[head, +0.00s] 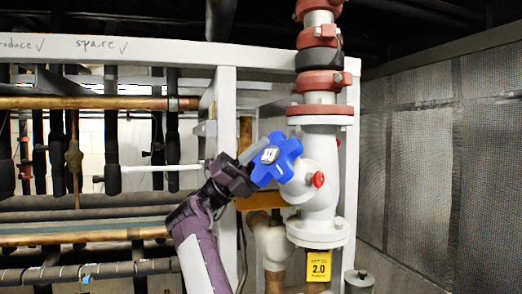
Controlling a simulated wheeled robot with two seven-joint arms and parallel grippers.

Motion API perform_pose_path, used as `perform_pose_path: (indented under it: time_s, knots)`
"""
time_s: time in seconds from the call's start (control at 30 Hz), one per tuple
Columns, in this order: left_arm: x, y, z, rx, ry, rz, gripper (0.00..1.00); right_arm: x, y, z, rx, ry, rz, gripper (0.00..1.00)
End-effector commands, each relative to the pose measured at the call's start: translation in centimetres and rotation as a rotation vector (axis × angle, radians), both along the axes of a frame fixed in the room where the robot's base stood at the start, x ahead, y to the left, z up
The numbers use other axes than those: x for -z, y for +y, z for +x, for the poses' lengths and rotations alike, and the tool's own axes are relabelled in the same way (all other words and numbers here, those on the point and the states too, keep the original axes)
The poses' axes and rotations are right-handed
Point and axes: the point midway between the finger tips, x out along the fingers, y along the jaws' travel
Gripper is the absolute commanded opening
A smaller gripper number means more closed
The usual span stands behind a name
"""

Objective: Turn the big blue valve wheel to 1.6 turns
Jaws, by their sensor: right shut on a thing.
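The big blue valve wheel (286,163) sits on the left side of a white valve body (320,180), on a vertical pipe right of centre. It is lobed, with a pale hub. My right gripper (255,168) is at the wheel's left edge, shut on its rim; the exact finger contact is partly hidden by the dark gripper body. A yellow tag (318,266) reading 2.0 hangs below the valve; its small print is unreadable. My left gripper is not in view.
A white frame post (226,120) stands just left and behind my gripper. Horizontal copper pipes (100,103) and black hanging pipes fill the left. A small red knob (318,179) sits on the valve body. A mesh wall (440,160) closes the right side.

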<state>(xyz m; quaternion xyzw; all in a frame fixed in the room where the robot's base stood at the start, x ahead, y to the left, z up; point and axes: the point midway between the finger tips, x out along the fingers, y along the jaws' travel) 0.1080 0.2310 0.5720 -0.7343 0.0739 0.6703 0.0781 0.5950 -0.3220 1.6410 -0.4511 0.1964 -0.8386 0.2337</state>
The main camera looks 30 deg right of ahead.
Motion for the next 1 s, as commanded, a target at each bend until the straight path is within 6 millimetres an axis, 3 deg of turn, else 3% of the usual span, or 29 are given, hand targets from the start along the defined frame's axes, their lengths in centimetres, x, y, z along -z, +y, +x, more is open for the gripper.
perform_pose_path:
  time_s: [0.2,0.23,0.4,0.8,1.0]
  knots:
    - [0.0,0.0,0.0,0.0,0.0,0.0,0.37,-0.4,-0.1,-0.2,0.001,-0.005,-0.001,0.0]
    - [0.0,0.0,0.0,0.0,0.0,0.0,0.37,-0.4,-0.1,-0.1,0.001,-0.005,-0.001,0.23]
    - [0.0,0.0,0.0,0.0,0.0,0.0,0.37,-0.3,-0.1,-0.1,0.001,-0.003,-0.001,0.42]
    - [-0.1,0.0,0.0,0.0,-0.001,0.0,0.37,-0.3,-0.1,-0.1,0.0,-0.001,-0.001,0.42]
    - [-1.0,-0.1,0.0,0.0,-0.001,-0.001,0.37,-2.8,-0.8,-0.6,0.004,-0.004,-0.001,0.42]
